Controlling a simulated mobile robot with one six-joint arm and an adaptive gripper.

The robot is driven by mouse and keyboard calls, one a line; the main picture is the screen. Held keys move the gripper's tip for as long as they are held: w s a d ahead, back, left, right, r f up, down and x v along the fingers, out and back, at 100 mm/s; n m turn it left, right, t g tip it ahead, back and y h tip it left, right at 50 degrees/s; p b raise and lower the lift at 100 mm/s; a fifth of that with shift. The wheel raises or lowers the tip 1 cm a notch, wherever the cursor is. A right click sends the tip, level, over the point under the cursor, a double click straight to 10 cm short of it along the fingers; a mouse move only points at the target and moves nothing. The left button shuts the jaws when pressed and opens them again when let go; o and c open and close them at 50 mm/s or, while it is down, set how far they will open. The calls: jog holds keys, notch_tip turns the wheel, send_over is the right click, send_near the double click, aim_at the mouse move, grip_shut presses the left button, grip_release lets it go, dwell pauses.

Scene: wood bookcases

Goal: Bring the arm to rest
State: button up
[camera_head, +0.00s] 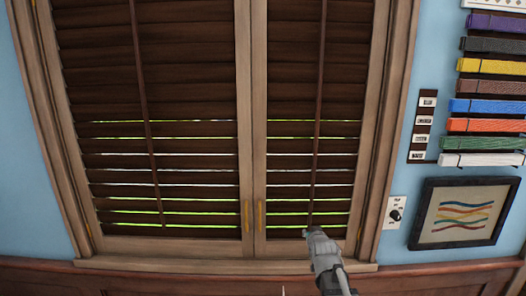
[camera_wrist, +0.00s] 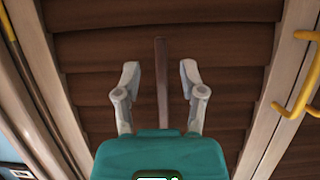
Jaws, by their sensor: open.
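My gripper (camera_wrist: 158,80) is open and empty in the wrist view, its two grey fingers spread apart. A brown tilt rod (camera_wrist: 162,90) of the shutter shows between the fingers, with dark slats (camera_wrist: 235,60) behind; I cannot tell whether anything touches. In the head view my arm (camera_head: 325,262) reaches up from the bottom, right of centre, and its end (camera_head: 312,233) is in front of the lower part of the right shutter panel (camera_head: 315,150). The fingers are too small to make out there.
Wooden shutters (camera_head: 150,70) in a frame fill the middle, with yellow handles (camera_head: 259,216) that also show in the wrist view (camera_wrist: 300,90). A sill (camera_head: 200,265) runs below. On the right are a switch (camera_head: 395,213), a framed picture (camera_head: 462,212) and several coloured belts (camera_head: 490,107).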

jog(key=s+f+g+b, duration=0.1)
jog(key=s+f+g, duration=0.5)
jog(key=s, duration=0.6)
jog(key=s+f+g+b, duration=0.1)
jog(key=s+f+g, duration=0.6)
jog(key=s, duration=0.6)
jog(key=shift+s+f+g, duration=0.25)
jog(key=shift+f+g, duration=0.05)
jog(key=shift+f, duration=0.2)
jog(key=shift+w, duration=0.1)
